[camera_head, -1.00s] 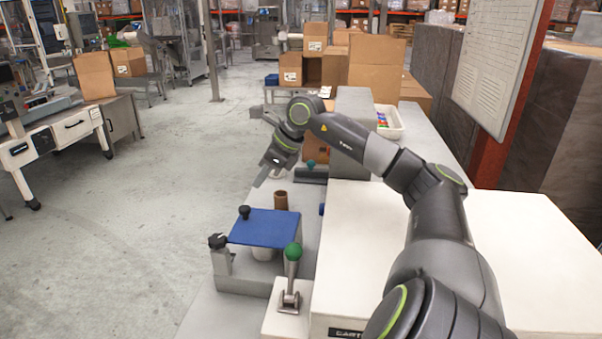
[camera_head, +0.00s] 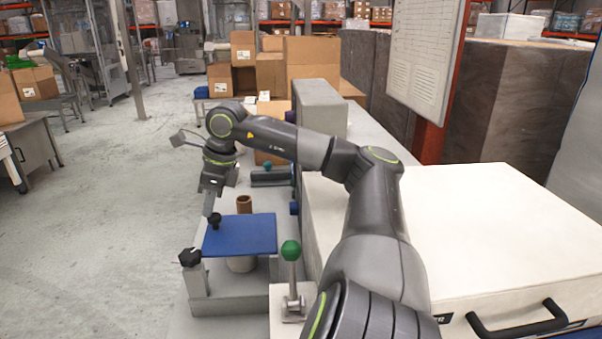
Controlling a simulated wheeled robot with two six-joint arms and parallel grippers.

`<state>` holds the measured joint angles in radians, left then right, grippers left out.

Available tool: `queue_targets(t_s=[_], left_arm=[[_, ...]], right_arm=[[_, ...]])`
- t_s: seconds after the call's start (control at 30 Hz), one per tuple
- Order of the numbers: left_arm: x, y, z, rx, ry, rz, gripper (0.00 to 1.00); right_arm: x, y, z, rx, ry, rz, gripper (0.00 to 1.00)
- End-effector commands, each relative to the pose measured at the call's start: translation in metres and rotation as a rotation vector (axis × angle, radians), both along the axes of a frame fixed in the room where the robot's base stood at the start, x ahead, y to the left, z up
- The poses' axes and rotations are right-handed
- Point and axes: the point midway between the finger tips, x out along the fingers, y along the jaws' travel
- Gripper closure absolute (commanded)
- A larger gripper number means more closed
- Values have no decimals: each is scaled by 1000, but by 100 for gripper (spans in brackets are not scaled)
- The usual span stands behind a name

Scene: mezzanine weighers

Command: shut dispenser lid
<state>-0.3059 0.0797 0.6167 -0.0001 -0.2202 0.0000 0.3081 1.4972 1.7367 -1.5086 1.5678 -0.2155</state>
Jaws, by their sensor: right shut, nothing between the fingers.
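A blue flat plate (camera_head: 248,236) lies over a white cylinder (camera_head: 241,264) on a grey stand (camera_head: 235,300). A black knob (camera_head: 214,221) stands at the plate's far left corner. My right gripper (camera_head: 209,207) is shut and empty, pointing down just above this knob; whether it touches cannot be told. A large cream box (camera_head: 470,220) with a black handle (camera_head: 517,325) at its front edge fills the right. Its flat top looks closed. No label names the dispenser, so I cannot tell whether its lid is the blue plate or the box top. My left gripper is not in view.
A green-knobbed lever (camera_head: 291,251) stands between stand and box. A second black knob (camera_head: 189,257) tops a post at the stand's left. A brown tube (camera_head: 244,204) stands behind the plate. A grey block (camera_head: 320,104) rises further back. Open floor (camera_head: 100,230) lies left.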

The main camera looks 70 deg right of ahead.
Motion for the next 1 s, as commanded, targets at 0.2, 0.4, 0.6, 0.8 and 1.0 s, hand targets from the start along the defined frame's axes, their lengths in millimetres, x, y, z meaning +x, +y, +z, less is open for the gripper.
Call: queue_targets(t_s=[0.2,0.4,0.6,0.8,1.0], left_arm=[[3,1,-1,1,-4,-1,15],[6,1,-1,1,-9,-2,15],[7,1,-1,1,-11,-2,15],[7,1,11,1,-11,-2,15],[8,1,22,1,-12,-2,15]], right_arm=[[-2,1,-4,6,8,2,100],[-2,2,-6,8,10,4,100],[-2,2,-6,9,13,5,100],[-3,1,15,6,9,3,100],[-2,0,51,4,-5,0,100]])
